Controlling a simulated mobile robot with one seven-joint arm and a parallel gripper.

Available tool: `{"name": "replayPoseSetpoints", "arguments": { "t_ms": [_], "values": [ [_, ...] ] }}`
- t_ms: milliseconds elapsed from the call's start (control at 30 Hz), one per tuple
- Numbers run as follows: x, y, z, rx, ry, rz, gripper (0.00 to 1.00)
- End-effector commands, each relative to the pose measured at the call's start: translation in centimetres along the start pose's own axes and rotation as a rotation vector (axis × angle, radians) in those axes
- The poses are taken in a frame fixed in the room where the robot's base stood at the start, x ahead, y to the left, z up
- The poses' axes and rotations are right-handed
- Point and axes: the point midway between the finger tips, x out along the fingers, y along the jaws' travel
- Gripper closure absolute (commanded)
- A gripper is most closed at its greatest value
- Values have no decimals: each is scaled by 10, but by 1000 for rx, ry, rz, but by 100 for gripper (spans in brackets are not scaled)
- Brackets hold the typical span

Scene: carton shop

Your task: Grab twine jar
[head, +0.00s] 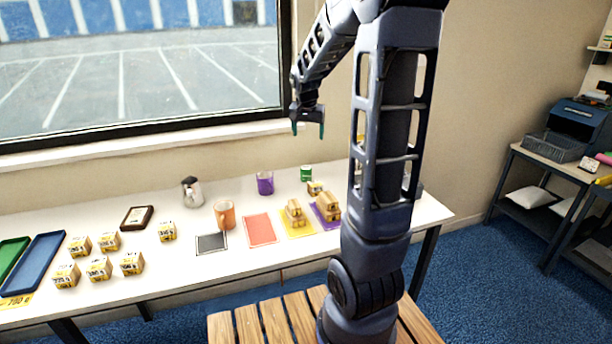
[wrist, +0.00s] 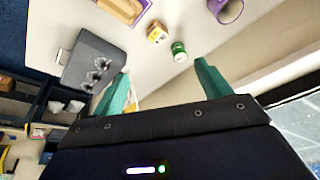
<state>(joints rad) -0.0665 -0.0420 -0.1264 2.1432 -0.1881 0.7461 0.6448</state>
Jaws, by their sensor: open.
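A small green jar (head: 306,174) with a pale band stands near the back edge of the white table; no label on it can be read, so I cannot tell for sure that it is the twine jar. It also shows in the wrist view (wrist: 179,51), beyond and between my fingertips. My gripper (head: 308,129) is open and empty, high above the back of the table, with its fingers pointing down. Its green fingers show in the wrist view (wrist: 163,78), apart from the jar.
A purple mug (head: 265,183) stands left of the jar, and a small yellow-labelled box (head: 315,188) is close in front. An orange mug (head: 225,215) and a metal pot (head: 192,191) stand further left. A grey box (wrist: 95,62) shows in the wrist view. The window wall borders the table.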

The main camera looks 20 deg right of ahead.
Motion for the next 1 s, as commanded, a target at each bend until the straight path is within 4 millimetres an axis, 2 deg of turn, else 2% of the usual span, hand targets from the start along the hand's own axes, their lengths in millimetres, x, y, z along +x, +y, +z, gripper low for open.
{"name": "replayPoseSetpoints", "arguments": {
  "t_ms": [33, 200, 500, 800, 900, 1000],
  "values": [
    [13, -6, -9, 18, -3, 12, 23],
    [54, -20, -40, 92, 4, 46, 23],
    [136, -44, -84, 211, 25, 106, 23],
    [222, -63, -115, 313, 58, 158, 23],
    [243, -67, -120, 334, 66, 170, 23],
    [256, -69, -124, 348, 74, 176, 23]
  ]
}}
